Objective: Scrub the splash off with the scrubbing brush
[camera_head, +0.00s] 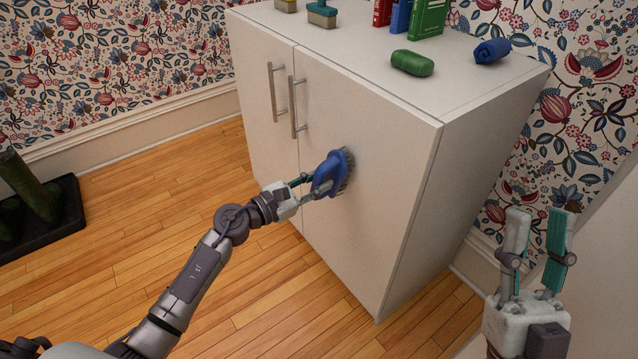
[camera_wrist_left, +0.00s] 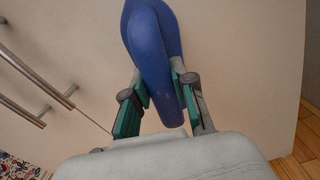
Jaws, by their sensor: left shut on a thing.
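The blue scrubbing brush (camera_head: 328,172) is held by my left gripper (camera_head: 314,188), which is shut on it. Its dark bristles face the right-hand door of the white cabinet (camera_head: 365,210) and appear to be at or very near that door. In the left wrist view the brush's blue handle (camera_wrist_left: 155,60) lies between the fingers of the left gripper (camera_wrist_left: 160,105). I see no splash on the visible part of the door; the brush may hide it. My right gripper (camera_head: 538,240) is open and empty at the lower right, away from the cabinet door.
Two bar handles (camera_head: 295,107) stick out left of the brush. On the cabinet top are a green rounded object (camera_head: 412,63), a rolled blue cloth (camera_head: 492,51), books (camera_head: 430,18) and small brushes (camera_head: 322,14). A black tray (camera_head: 70,215) lies on the wooden floor at left.

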